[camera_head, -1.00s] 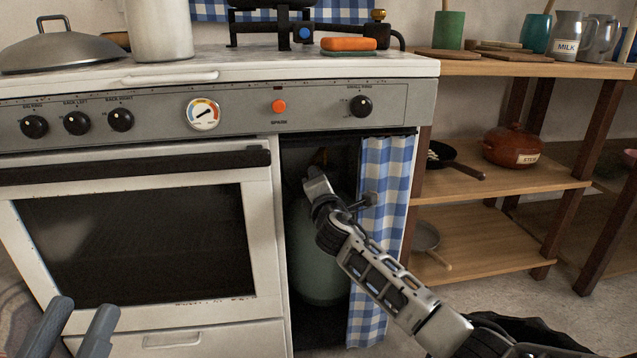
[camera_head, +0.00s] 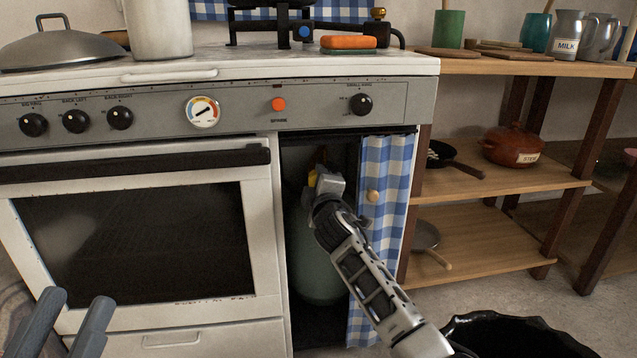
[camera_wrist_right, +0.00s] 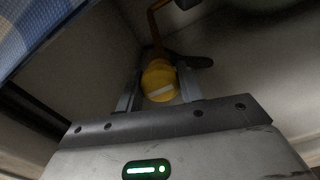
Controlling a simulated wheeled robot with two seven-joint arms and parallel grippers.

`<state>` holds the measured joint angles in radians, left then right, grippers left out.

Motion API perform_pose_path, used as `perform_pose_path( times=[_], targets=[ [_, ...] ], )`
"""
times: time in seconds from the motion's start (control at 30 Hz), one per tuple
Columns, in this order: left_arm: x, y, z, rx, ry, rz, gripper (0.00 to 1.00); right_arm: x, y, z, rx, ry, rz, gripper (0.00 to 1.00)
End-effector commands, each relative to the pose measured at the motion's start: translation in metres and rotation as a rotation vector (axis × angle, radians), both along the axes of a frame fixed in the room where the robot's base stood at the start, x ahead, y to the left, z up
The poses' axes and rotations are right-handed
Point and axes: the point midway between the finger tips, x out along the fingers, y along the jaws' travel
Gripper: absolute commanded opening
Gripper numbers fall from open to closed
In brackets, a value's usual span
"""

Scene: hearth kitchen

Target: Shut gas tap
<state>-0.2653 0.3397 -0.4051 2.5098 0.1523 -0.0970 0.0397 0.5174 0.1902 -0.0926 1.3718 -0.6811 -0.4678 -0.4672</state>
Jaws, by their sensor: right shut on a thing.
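The gas tap is a yellow knob with a pale stripe (camera_wrist_right: 160,82), seen in the right wrist view between the two fingers of my right gripper (camera_wrist_right: 158,90). My right gripper is shut on it. In the head view a bit of the yellow tap (camera_head: 312,178) shows beside the right gripper (camera_head: 322,182), inside the open compartment at the stove's right. The green-grey gas bottle (camera_head: 315,260) stands below, partly hidden by my right arm. My left gripper (camera_head: 72,325) is at the lower left, empty, its two fingers apart, in front of the oven.
A blue checked curtain (camera_head: 382,230) with a round wooden knob (camera_head: 373,196) hangs at the compartment's right side. The oven door (camera_head: 140,245) is closed. An orange pipe (camera_wrist_right: 153,25) runs near the tap. A wooden shelf (camera_head: 480,240) stands to the right.

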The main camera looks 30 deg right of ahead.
Motion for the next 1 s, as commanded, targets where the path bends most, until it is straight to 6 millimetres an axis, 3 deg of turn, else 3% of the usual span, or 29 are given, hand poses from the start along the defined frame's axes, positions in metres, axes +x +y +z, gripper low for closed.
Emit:
perform_pose_path(
  times=[0.5,0.53,0.6,1.0],
  targets=[
    [-0.0004,-0.0004,0.0004,0.002,-0.005,-0.001,0.36,-0.0003,0.0013,-0.0020,0.024,-0.004,0.002,0.14],
    [-0.0004,-0.0004,0.0005,0.001,-0.004,-0.002,0.36,-0.0003,0.0014,-0.0019,0.024,-0.004,0.002,0.40],
    [-0.0004,-0.0003,0.0006,0.001,-0.004,-0.002,0.36,-0.0002,0.0013,-0.0018,0.023,-0.004,0.002,0.59],
    [0.0005,-0.0007,0.0038,-0.004,0.013,-0.008,0.36,-0.0070,0.0029,0.0000,0.019,-0.003,0.001,0.59]
  ],
)
